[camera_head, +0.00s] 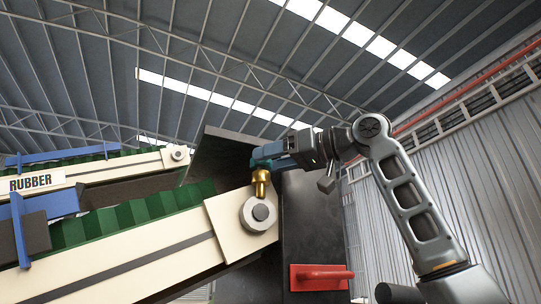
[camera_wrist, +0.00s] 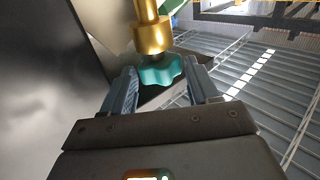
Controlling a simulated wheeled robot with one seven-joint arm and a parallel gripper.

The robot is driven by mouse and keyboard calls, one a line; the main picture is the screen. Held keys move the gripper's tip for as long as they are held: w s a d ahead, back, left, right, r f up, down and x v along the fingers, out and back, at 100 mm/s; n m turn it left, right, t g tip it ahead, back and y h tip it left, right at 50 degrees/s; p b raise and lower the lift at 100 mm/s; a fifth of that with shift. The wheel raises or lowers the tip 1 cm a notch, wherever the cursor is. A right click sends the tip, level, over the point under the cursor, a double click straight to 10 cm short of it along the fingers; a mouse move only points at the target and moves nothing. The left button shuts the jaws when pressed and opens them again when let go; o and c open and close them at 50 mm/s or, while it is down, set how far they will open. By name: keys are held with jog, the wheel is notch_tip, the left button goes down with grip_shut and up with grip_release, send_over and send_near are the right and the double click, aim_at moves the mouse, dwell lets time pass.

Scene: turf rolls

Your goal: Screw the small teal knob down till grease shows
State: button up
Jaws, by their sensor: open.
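The small teal knob (camera_wrist: 161,71) has a lobed rim and sits on the end of a brass fitting (camera_wrist: 152,36) in the wrist view. In the head view the brass fitting (camera_head: 261,183) stands above the round roller hub (camera_head: 259,213) at the conveyor's end; the knob there is mostly hidden by my gripper. My gripper (camera_wrist: 163,82) is open, with one finger on each side of the knob. Small gaps seem to show between fingers and knob, though I cannot tell for sure about contact. No grease is visible on the fitting.
A cream conveyor (camera_head: 130,262) with a green ribbed belt runs to the lower left. A second conveyor with a RUBBER label (camera_head: 31,183) lies behind it. A dark panel (camera_head: 312,222) stands behind the fitting, with a red handle (camera_head: 321,277) low on it.

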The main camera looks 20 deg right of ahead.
jog(key=shift+w+a, duration=0.15)
jog(key=shift+w, duration=0.1)
jog(key=c, duration=0.8)
jog(key=shift+s+f, duration=0.1)
jog(key=shift+w+a+m+g+h+b, duration=0.1)
jog(key=shift+a+m+g+h+b, duration=0.3)
jog(key=shift+m+h, duration=3)
jog(key=shift+w+a+m+g+h+b, duration=0.15)
jog(key=shift+a+m+h+b, duration=0.45)
jog(key=shift+m+h, duration=2.8)
jog(key=shift+s+a+m+g+h+b, duration=0.1)
jog(key=shift+a+m+g+h+b, duration=0.3)
jog(key=shift+m+h, duration=3)
jog(key=n+h, duration=0.3)
jog(key=h, duration=0.1)
jog(key=shift+a, duration=0.2)
